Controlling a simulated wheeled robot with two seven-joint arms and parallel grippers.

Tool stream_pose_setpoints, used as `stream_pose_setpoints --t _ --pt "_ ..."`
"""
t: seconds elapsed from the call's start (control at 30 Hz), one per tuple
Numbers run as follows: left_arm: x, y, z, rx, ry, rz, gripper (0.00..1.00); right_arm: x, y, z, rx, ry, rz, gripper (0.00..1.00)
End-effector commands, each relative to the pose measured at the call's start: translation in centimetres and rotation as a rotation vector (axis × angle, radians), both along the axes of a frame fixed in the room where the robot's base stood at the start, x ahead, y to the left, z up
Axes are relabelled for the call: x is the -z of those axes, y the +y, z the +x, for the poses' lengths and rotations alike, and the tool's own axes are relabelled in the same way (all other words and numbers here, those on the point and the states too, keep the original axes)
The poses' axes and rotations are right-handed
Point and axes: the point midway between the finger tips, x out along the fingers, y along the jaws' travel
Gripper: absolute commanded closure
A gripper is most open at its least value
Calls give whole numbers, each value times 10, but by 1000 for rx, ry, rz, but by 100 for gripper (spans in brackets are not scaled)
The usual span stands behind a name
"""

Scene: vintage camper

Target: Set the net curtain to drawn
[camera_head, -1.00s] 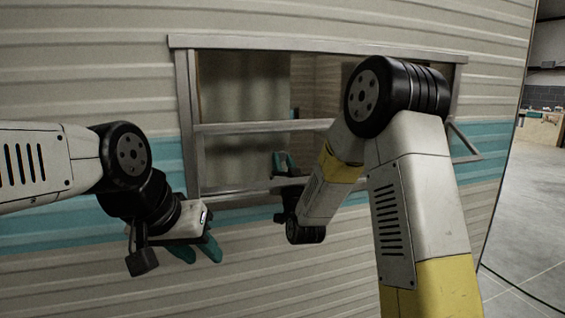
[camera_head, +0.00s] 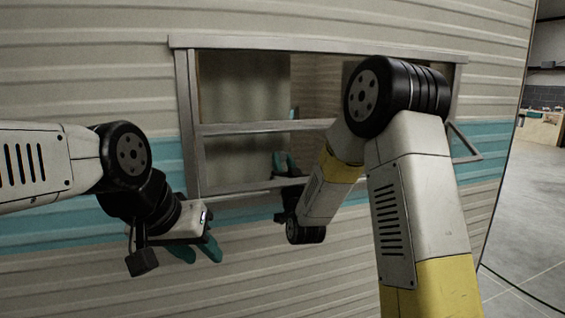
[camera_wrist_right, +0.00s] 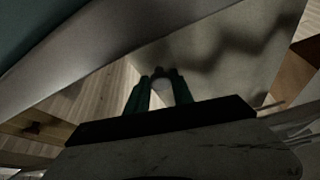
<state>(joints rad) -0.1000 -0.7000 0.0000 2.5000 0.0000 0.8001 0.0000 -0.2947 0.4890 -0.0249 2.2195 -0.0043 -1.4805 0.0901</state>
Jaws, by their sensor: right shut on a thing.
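The camper window (camera_head: 262,127) has a grey metal frame. A pale, dull panel that looks like the net curtain (camera_head: 243,88) shows behind its left part; its right extent is partly hidden by my right arm. My right gripper (camera_head: 285,163) reaches in at the lower opening. In the right wrist view its teal fingers (camera_wrist_right: 152,92) are shut on a small pale rounded piece (camera_wrist_right: 163,87), in front of a grey-beige surface that may be the curtain (camera_wrist_right: 225,50). My left gripper (camera_head: 197,252) is outside, below the window's left corner, with its fingers apart and empty.
The ribbed camper wall (camera_head: 90,235) with a teal band surrounds the window. A triangular grey bracket (camera_head: 464,143) stands out at the right of the window. Wooden panelling (camera_wrist_right: 112,95) shows inside. Open concrete floor (camera_head: 535,220) lies to the right.

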Motion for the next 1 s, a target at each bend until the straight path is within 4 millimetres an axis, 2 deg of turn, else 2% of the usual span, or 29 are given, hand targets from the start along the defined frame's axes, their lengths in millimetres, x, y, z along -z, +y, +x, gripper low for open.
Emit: stream_pose_setpoints --t 0.13,0.4,0.5,0.63,0.97,1.0 --pt "0 0 0 0 0 0 64 0 -20 7 6 1 0 100" --pt "0 0 0 0 0 0 64 0 -93 30 9 0 0 100" --pt "0 0 0 0 0 0 64 0 -111 36 5 0 0 100" --pt "0 0 0 0 0 0 64 0 -122 40 2 0 0 100" --pt "0 0 0 0 0 0 64 0 -126 41 6 1 1 100" --pt "0 0 0 0 0 0 64 0 -127 41 6 1 0 64"
